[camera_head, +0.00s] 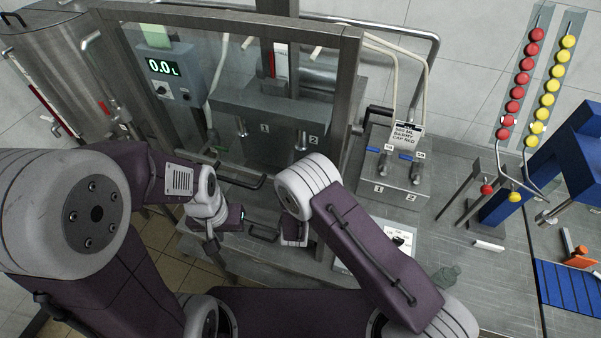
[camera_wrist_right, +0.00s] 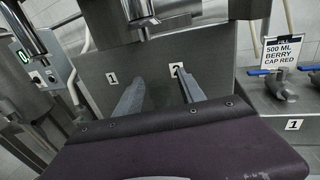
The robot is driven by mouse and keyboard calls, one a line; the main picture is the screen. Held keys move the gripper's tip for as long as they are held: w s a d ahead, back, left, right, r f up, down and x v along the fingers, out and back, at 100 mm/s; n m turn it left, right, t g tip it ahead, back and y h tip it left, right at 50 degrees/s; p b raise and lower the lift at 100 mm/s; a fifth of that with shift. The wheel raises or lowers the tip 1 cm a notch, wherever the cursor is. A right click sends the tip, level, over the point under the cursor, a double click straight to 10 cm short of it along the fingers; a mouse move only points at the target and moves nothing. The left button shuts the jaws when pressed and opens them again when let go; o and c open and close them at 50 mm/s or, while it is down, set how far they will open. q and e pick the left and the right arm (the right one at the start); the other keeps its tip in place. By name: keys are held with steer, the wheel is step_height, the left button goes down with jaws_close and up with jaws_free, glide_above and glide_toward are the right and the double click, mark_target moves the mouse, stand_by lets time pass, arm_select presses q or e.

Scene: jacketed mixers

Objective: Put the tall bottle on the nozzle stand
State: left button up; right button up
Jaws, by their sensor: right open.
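A grey block numbered 1 and 2 with nozzles (camera_head: 270,118) is inside the framed cabinet. It also shows in the right wrist view (camera_wrist_right: 150,62), ahead of my right gripper. My right gripper (camera_wrist_right: 158,92) is open, with nothing seen between its fingers. In the head view it (camera_head: 293,236) is mostly hidden by its wrist, in front of the cabinet. My left gripper (camera_head: 212,248) hangs left of it; its jaw gap is unclear.
A valve block (camera_head: 392,172) with a sign (camera_head: 407,133) reading 500 ML BERRY CAP RED stands right of the cabinet. Red caps (camera_head: 523,79) and yellow caps (camera_head: 552,85) line sloped rails at the right. The cabinet's steel frame (camera_head: 349,90) stands close to my right wrist.

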steer(key=s+b, duration=0.3)
steer(key=s, duration=0.7)
steer(key=shift+a, duration=0.25)
steer(key=shift+s, duration=0.15)
